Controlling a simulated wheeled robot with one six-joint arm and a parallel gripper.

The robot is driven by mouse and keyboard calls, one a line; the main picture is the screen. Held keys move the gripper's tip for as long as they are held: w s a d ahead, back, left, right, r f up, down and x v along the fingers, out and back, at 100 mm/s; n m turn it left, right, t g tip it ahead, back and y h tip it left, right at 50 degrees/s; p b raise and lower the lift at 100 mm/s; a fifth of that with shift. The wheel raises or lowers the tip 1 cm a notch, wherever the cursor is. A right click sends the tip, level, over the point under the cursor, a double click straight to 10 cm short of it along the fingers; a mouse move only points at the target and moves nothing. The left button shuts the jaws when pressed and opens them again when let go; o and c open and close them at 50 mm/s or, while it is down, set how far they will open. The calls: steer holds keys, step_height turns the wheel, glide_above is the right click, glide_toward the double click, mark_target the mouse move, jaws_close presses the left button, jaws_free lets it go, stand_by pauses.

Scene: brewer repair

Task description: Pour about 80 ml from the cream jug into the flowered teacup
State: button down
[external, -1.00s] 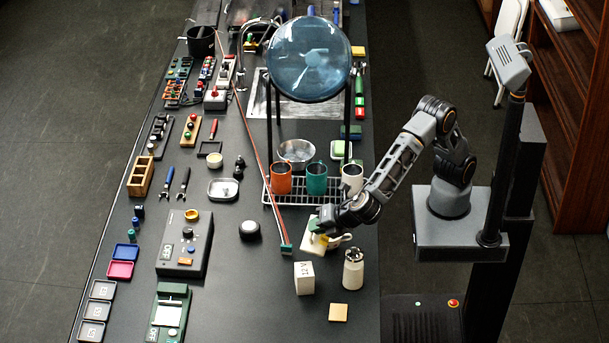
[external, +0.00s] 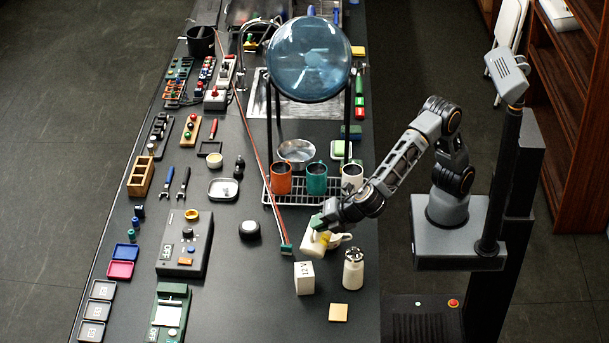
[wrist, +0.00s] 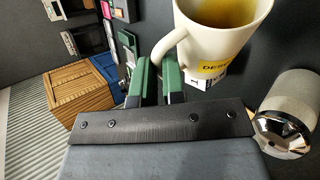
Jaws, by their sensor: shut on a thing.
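My gripper (wrist: 157,82) is shut on the handle of a cream-coloured jug (wrist: 215,45), which has a yellow label reading "DESC…" and yellowish liquid inside. In the external view my gripper (external: 322,219) holds the jug (external: 312,243) near the right edge of the bench. A white cup (external: 340,239) with a handle is right beside the jug and partly hidden by it and my gripper. No flowers can be made out on this cup at this size. Whether liquid is flowing cannot be told.
A white box marked "12 V" (external: 304,278) and a metal-topped canister (external: 353,269) stand close in front. A rack (external: 330,197) with orange, green and white mugs is behind. A tan square (external: 338,312) lies nearer.

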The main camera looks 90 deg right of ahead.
steer(key=shift+s+d+f+m+t+y+b, duration=0.15)
steer(key=shift+d+m+y+b, duration=0.25)
steer(key=shift+b, duration=0.8)
steer(key=shift+s+d+f+m+t+y+b, duration=0.15)
steer(key=shift+d+b, duration=0.3)
steer(key=shift+b, duration=0.7)
steer(key=shift+d+r, duration=0.15)
steer(key=shift+d, duration=0.05)
steer(key=a+r+p, duration=0.1)
steer(key=p, duration=0.2)
steer(key=a+n+h+p, duration=0.1)
steer(key=p, duration=0.3)
steer(key=shift+w+a+r+g+h, duration=0.25)
steer(key=shift+w+a+r+g, duration=0.05)
steer(key=shift+w+r+g, duration=0.1)
steer(key=shift+w+a+f+n+h+p, duration=0.15)
steer(key=shift+a+n+h+p, duration=0.15)
steer(key=shift+p, duration=0.55)
steer(key=shift+a+f+n, duration=0.1)
steer(key=shift+f+n, duration=0.15)
steer(key=shift+f, duration=0.2)
steer(key=shift+a+r+h+p, duration=0.15)
steer(key=shift+h+p, duration=0.35)
steer(key=shift+p, duration=0.4)
steer(key=shift+w+a+n+g+p, duration=0.15)
steer(key=shift+a+n+g+p, duration=0.2)
steer(key=shift+p, duration=0.35)
steer(key=shift+w+a+f+h+p, duration=0.1)
steer(key=shift+a+f+h+p, duration=0.05)
steer(key=shift+f+h+p, duration=0.35)
